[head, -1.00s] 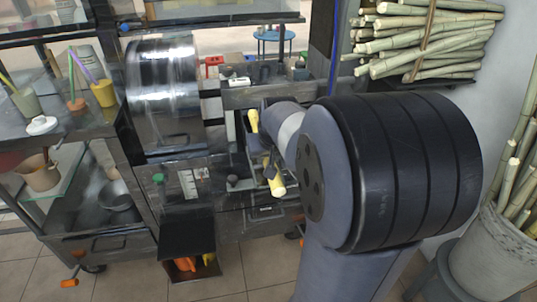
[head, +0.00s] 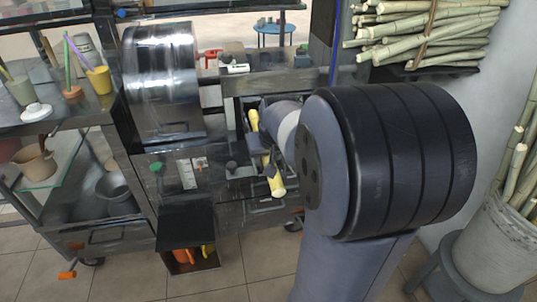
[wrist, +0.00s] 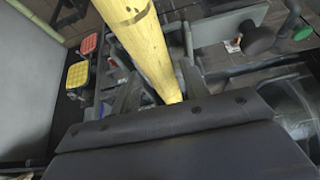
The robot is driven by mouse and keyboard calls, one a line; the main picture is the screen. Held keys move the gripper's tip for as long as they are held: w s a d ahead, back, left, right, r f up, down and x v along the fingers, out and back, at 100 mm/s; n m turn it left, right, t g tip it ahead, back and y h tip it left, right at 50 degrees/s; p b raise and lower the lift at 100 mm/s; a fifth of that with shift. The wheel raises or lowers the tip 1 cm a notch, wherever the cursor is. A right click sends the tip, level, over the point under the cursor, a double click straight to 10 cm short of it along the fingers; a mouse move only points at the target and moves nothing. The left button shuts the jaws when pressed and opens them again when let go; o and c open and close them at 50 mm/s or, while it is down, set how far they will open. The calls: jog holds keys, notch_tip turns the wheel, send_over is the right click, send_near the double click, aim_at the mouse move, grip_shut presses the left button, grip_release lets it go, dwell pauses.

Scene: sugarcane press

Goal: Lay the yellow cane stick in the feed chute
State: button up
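The yellow cane stick (head: 276,182) slants through my gripper (head: 263,157) in the head view, with one end above and one below it. My arm hides part of the gripper there. In the wrist view the stick (wrist: 148,40) runs from the top edge down between the two fingers (wrist: 160,88), which close on its sides. Its near end is hidden by the gripper body. A grey metal frame (head: 229,115) beside the shiny drum stands just left of the stick; it may be the feed chute, but I cannot tell clearly.
The shiny drum (head: 162,80) is left of my gripper. A cart with cups (head: 100,80) stands farther left. Bundled cane (head: 430,30) lies upper right, and a pot of cane (head: 497,245) stands at the right. Open floor shows below (head: 115,280).

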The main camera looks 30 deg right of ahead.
jog(key=shift+o, duration=0.7)
jog(key=shift+s+r, duration=0.15)
jog(key=shift+r, duration=0.25)
jog(key=p+v, duration=0.1)
jog(key=v, duration=0.9)
jog(key=shift+p, duration=0.3)
jog(key=shift+f, duration=0.1)
jog(key=b+x, duration=0.1)
jog(key=x, duration=0.9)
jog(key=shift+f, duration=0.15)
jog(key=shift+a, duration=0.1)
